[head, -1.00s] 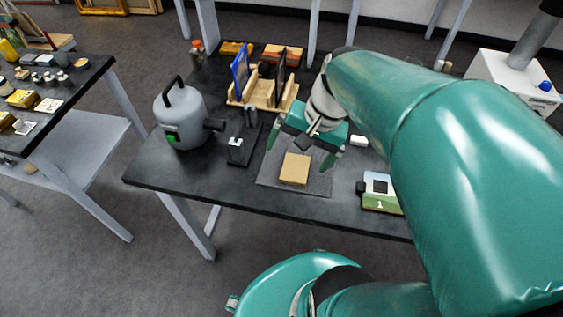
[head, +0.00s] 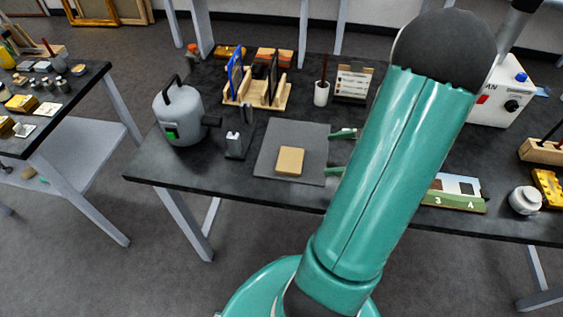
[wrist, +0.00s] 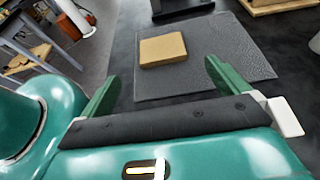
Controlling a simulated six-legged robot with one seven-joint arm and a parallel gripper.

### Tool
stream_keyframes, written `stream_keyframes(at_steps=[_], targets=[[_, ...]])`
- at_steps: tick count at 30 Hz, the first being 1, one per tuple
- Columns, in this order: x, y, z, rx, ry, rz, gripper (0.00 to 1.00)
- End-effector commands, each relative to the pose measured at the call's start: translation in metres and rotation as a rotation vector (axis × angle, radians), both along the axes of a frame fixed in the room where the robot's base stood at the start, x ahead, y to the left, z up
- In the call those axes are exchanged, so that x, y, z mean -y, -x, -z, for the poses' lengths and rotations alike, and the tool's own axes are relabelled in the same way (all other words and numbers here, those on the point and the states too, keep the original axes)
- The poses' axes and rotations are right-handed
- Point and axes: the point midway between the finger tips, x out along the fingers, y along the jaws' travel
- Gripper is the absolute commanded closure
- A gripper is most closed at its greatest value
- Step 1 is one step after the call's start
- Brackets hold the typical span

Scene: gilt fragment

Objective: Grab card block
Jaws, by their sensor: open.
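The card block, a tan flat square block (head: 290,161), lies on a grey mat (head: 263,165) on the dark table. In the wrist view the block (wrist: 163,50) lies ahead of my fingers, near the mat's left edge, and the mat (wrist: 235,58) spreads to its right. My gripper (head: 341,151) has its two green fingertips showing at the mat's right edge, to the right of the block; my arm hides the rest. In the wrist view my gripper (wrist: 160,82) is open, its fingers apart with nothing between them, and the block is beyond the tips.
A grey canister (head: 180,115) and a small dark stand (head: 235,147) are left of the mat. A wooden rack (head: 262,105) with upright panels, a cup (head: 321,93) and a sign (head: 352,84) stand behind. A numbered board (head: 455,195) lies to the right.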

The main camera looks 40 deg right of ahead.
Motion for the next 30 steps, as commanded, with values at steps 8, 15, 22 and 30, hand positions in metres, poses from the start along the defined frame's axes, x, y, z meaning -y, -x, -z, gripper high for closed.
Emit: stream_keyframes(at_steps=[8,15,22,30], targets=[[-0.023,-0.031,0.017,0.0,-0.005,0.005,0.0],[-0.044,-0.057,0.031,0.0,-0.001,0.004,0.0],[-0.059,-0.073,0.037,-0.001,-0.001,0.001,0.0],[-0.079,-0.098,0.049,-0.001,0.0,0.0,0.0]])
